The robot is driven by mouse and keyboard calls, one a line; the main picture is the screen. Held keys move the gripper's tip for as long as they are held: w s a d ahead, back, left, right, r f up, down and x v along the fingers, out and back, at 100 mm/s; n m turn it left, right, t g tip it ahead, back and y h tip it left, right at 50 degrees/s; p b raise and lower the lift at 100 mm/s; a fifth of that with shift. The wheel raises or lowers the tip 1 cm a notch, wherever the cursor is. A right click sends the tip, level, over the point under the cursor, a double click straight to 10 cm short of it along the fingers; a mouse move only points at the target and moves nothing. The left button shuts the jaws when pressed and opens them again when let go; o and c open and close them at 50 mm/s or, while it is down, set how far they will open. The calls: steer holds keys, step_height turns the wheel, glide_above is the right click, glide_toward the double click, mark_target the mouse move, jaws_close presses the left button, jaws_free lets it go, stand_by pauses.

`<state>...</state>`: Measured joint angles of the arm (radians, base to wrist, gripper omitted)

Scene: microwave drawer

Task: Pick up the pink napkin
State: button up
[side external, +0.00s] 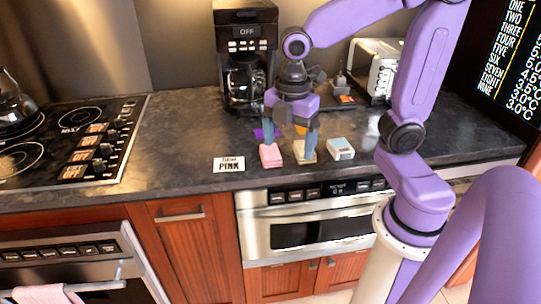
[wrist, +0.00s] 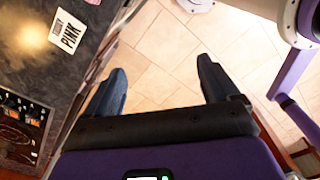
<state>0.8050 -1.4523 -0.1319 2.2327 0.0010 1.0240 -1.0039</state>
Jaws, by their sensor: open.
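A small pink block-shaped item (side external: 270,156), which looks like the folded pink napkin, lies on the dark counter near its front edge in the side view. My gripper (side external: 291,146) is open and empty above the counter's front part. Its left finger appears just above and behind the pink item; I cannot tell whether they touch. A beige item (side external: 304,152) shows below the right finger. In the wrist view my gripper (wrist: 163,78) spans tiled floor, and no pink napkin shows there.
A pale blue-and-white item (side external: 341,149) lies right. A coffee maker (side external: 246,60) and toaster (side external: 376,68) stand behind. A pink cloth (side external: 47,294) hangs lower left.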

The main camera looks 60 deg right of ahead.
steer(key=w+d+r+n, duration=0.2)
steer(key=w+d+n, duration=0.25)
steer(key=w, duration=0.35)
steer(key=n, duration=0.4)
glide_above(270, 151)
steer(key=f, duration=1.1)
steer(key=shift+w+d+f, duration=0.15)
steer(key=shift+w, duration=0.05)
steer(key=shift+s+f, duration=0.15)
steer(key=shift+f, duration=1.25)
steer(key=shift+s+f, duration=0.15)
steer(key=shift+f, duration=1.2)
steer(key=shift+c, duration=0.3)
steer(key=c, duration=1.1)
